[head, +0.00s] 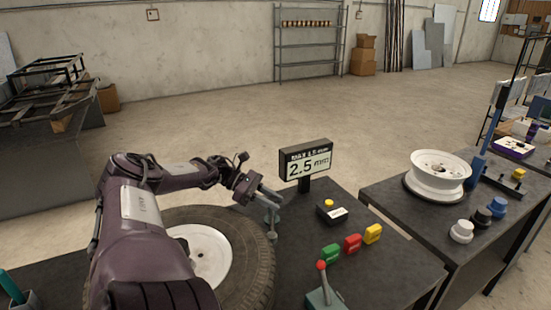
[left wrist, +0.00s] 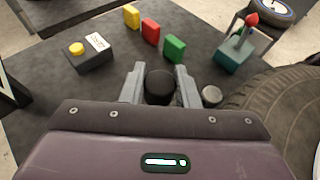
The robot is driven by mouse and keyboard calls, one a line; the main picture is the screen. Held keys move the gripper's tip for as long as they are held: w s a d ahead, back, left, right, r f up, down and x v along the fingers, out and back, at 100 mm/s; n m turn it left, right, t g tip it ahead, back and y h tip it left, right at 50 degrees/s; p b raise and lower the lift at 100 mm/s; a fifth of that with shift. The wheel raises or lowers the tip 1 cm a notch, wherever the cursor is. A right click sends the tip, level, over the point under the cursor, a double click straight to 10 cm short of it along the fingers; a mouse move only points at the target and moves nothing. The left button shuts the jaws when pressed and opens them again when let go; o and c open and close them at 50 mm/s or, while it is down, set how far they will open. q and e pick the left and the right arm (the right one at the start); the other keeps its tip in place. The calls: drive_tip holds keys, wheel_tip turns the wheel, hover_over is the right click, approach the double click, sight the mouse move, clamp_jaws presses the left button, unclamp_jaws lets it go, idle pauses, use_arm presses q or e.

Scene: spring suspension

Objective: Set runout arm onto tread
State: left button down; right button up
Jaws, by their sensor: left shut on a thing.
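The tyre (head: 250,270) with a white wheel (head: 205,250) lies on the dark bench; its tread also shows at the right of the left wrist view (left wrist: 270,115). My left gripper (head: 270,193) reaches over the bench beside the tyre's far right edge. In the left wrist view its fingers (left wrist: 160,88) are shut on a dark round knob (left wrist: 160,84), which looks like part of the runout arm. A small grey post (head: 271,222) stands below the gripper, close to the tread. I cannot tell whether the arm touches the tread. My right gripper is not in view.
A display reading 2.5 mm (head: 306,162) stands behind the gripper. A black box with a yellow button (head: 331,212), green, red and yellow blocks (head: 352,243) and a red-knobbed lever (head: 323,285) are to the right. Another bench holds a white rim (head: 438,175).

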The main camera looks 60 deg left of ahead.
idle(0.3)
use_arm(q)
drive_tip(key=c, duration=1.1)
unclamp_jaws()
drive_tip(key=shift+s+a, duration=0.1)
drive_tip(key=v, duration=0.7)
drive_tip(key=shift+s+a+b, duration=0.15)
drive_tip(key=shift+a+b, duration=0.15)
drive_tip(key=shift+b, duration=0.15)
drive_tip(key=shift+r, duration=0.3)
